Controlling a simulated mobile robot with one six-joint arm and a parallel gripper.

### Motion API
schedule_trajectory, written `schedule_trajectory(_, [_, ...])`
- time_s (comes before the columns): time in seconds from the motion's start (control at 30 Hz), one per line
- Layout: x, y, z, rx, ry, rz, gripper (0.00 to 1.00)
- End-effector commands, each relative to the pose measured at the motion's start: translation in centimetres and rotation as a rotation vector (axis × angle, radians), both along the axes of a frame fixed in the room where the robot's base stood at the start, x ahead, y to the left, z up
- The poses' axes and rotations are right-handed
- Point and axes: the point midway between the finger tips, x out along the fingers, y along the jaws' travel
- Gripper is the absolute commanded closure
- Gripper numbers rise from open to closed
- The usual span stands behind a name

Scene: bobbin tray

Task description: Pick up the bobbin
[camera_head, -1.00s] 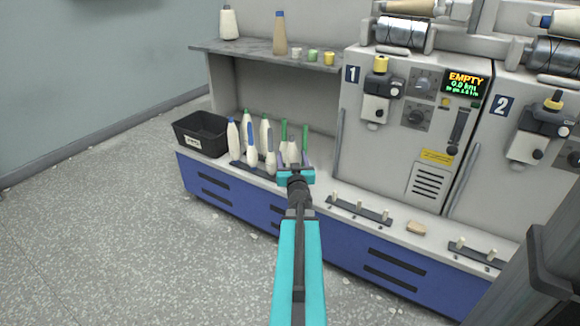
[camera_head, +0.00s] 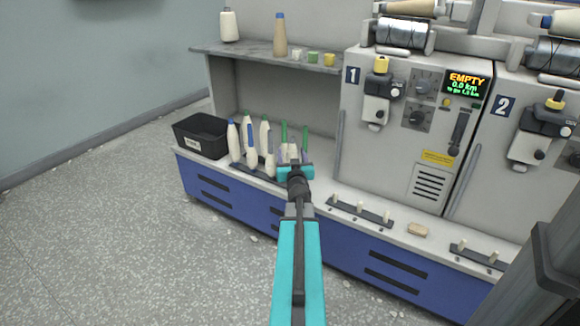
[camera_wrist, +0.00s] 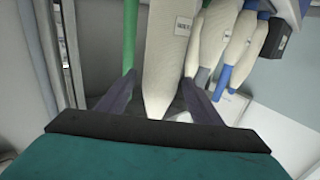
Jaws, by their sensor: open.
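Several cream bobbins with blue or green tips stand in a group on the counter in the head view, among them a blue-tipped one (camera_head: 234,141). My gripper (camera_head: 291,160) is at the right end of this group and partly hides the bobbins there. In the wrist view my gripper (camera_wrist: 157,90) is open, and a cream bobbin (camera_wrist: 165,60) with a small label lies between its two dark fingers. I see no finger clearly pressed on it. A green tube (camera_wrist: 130,35) shows beside the left finger, and more cream bobbins (camera_wrist: 205,40) stand to the right.
A black bin (camera_head: 203,137) stands left of the bobbins. A shelf (camera_head: 250,50) with cones and small spools overhangs the counter. Machine 1 (camera_head: 390,150) rises to the right. An empty peg rack (camera_head: 352,212) and a tan block (camera_head: 418,230) lie on the counter.

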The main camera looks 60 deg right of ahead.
Motion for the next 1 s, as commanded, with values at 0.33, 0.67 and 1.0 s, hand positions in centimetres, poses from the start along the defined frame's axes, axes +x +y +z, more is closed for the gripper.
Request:
schedule_trajectory(0.33, [1.7,-2.5,-0.3,0.001,0.001,0.000,0.41])
schedule_trajectory(0.67, [1.9,-2.7,-0.2,0.001,0.001,0.000,0.41])
schedule_trajectory(1.0, [1.9,-2.7,-0.2,0.001,0.001,-0.001,0.41])
